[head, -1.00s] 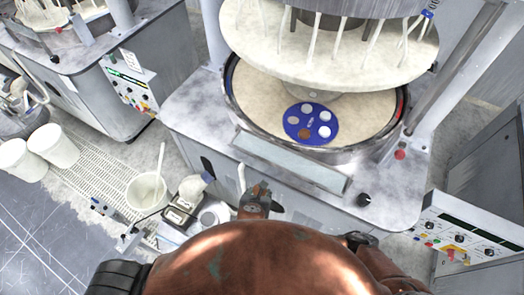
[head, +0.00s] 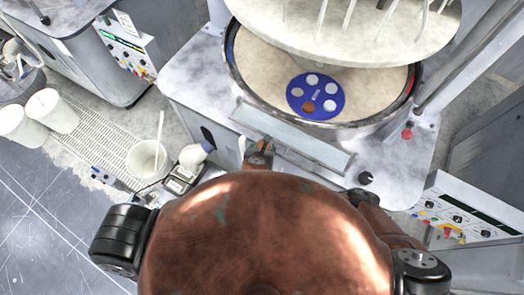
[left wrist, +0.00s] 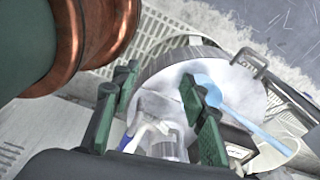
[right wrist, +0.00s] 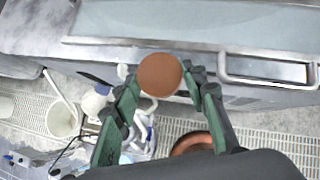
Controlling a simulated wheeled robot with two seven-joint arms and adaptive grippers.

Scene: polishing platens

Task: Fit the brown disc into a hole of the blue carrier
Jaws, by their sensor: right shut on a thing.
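The blue carrier (head: 316,85) lies on the beige round pad (head: 270,72) in the head view. It has several round openings; most look pale and one at its lower edge looks brown. My right gripper (right wrist: 163,88) is shut on a brown disc (right wrist: 160,75), which shows face-on between the fingertips in the right wrist view. It is in front of the machine, apart from the carrier. A small brown-tipped gripper part (head: 260,150) shows at the machine's front edge in the head view. My left gripper (left wrist: 155,105) has its fingers apart and empty; my body hides it in the head view.
A raised rim (head: 375,118) circles the pad. A white bucket (head: 147,160) and bottles stand left of the machine. A blue spoon (left wrist: 225,98) shows near my left gripper.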

